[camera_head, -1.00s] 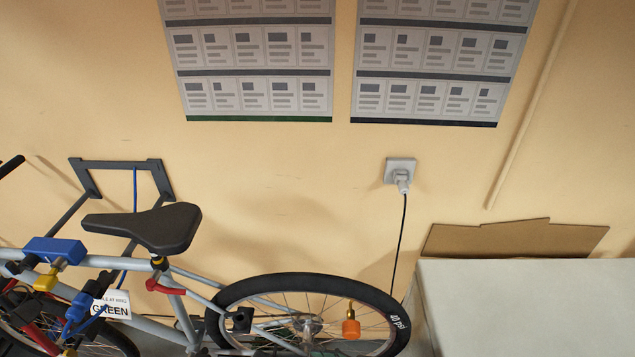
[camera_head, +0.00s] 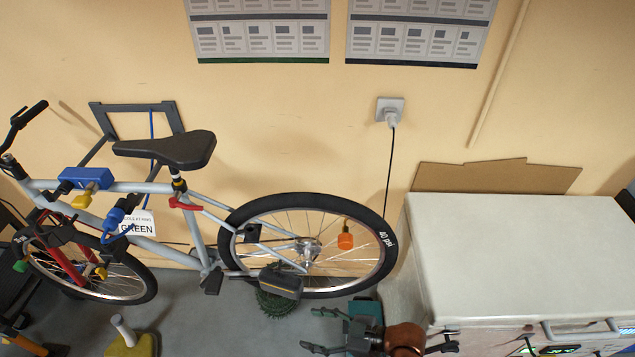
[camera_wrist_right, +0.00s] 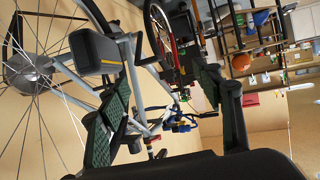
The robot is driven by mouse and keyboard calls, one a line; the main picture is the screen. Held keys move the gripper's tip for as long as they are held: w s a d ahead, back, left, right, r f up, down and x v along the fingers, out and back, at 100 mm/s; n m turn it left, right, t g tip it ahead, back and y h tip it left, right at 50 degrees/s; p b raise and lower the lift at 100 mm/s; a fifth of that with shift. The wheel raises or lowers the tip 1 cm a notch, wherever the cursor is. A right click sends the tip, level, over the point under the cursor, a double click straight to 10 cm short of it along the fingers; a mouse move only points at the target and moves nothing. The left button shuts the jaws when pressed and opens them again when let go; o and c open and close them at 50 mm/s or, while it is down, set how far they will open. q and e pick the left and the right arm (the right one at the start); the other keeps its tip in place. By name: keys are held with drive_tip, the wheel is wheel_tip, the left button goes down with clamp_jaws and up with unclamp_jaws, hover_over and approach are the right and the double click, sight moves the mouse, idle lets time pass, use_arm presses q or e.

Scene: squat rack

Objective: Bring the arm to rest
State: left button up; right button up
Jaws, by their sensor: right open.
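My right gripper (camera_head: 317,331) is at the bottom centre of the head view, low in front of the bicycle's rear wheel. Its two dark fingers are spread apart and point left, with nothing between them. In the right wrist view the open fingers (camera_wrist_right: 152,100) show green inner pads, with the bicycle behind them. The right arm's brown-orange joint (camera_head: 405,340) shows beside the gripper. My left gripper is not in view.
A bicycle (camera_head: 150,187) stands along the wall, its rear wheel (camera_head: 385,258) near my gripper. A light-topped cabinet (camera_head: 520,250) is to the right. A black cord hangs from a wall socket (camera_head: 390,110). Grey floor (camera_head: 190,310) shows below.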

drive_tip(key=s+d+f+m+t+h, duration=0.15)
drive_tip(key=d+f+m+h, duration=0.25)
drive_tip(key=d, duration=0.6)
drive_tip(key=s+d+f+m+t+h, duration=0.15)
drive_tip(key=d+f+m+h, duration=0.3)
drive_tip(key=d, duration=0.65)
drive_tip(key=s+d+f+m+g+h, duration=0.2)
drive_tip(key=s+d+m+h, duration=0.1)
drive_tip(key=s+d, duration=0.5)
drive_tip(key=s+d+f+m+g+h, duration=0.2)
drive_tip(key=s+d+m, duration=0.1)
drive_tip(key=s+d, duration=0.4)
wheel_tip(320, 180, down, 27)
drive_tip(key=s+a+g, duration=0.1)
drive_tip(key=s, duration=0.1)
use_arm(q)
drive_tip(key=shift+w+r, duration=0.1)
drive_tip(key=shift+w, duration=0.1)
use_arm(e)
drive_tip(key=s+f+n+g, duration=0.1)
drive_tip(key=s+f, duration=1.7)
drive_tip(key=s, duration=0.3)
drive_tip(key=shift+a+f+g, duration=0.15)
drive_tip(key=shift+f+g, duration=0.05)
drive_tip(key=shift+g, duration=0.2)
